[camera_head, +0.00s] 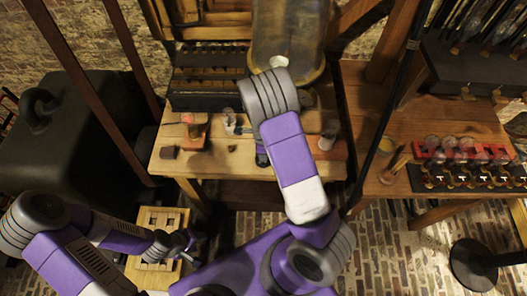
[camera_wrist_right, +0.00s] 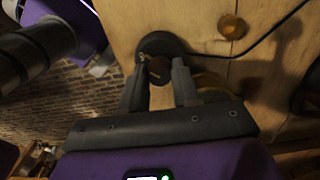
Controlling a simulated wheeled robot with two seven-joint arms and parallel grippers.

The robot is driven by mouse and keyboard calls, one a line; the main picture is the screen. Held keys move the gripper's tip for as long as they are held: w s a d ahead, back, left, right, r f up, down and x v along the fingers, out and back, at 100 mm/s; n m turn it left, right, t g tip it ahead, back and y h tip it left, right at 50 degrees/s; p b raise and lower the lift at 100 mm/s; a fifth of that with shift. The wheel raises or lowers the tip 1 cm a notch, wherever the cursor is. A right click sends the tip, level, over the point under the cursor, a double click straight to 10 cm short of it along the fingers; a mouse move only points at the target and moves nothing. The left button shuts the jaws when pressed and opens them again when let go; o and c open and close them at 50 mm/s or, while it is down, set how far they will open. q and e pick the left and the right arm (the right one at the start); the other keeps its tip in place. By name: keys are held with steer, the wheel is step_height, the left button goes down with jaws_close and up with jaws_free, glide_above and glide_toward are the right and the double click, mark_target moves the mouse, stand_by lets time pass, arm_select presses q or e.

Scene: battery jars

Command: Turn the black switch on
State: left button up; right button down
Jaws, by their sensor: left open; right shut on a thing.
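In the right wrist view, a dark round switch base (camera_wrist_right: 157,43) lies on the wooden table, with a small dark brown knob (camera_wrist_right: 158,69) at its near edge. My right gripper (camera_wrist_right: 159,76) has its two fingers on either side of this knob, shut on it. Whether the switch is on or off cannot be told. In the head view, my right arm reaches over the table and hides the switch and most of the right gripper. My left gripper (camera_head: 180,243) is open and empty, low at the left, over a wooden crate (camera_head: 142,274).
A black cable (camera_wrist_right: 272,35) runs right from the switch, below an amber round piece (camera_wrist_right: 232,27). A large glass jar (camera_head: 288,40) stands behind my right arm. A row of red-topped jars (camera_head: 462,150) stands right.

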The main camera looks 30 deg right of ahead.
steer(key=c, duration=0.8)
jaws_free()
steer(key=shift+r, duration=0.1)
step_height(320, 180, up, 7)
steer(key=shift+r+p, duration=0.2)
steer(key=shift+p, duration=0.75)
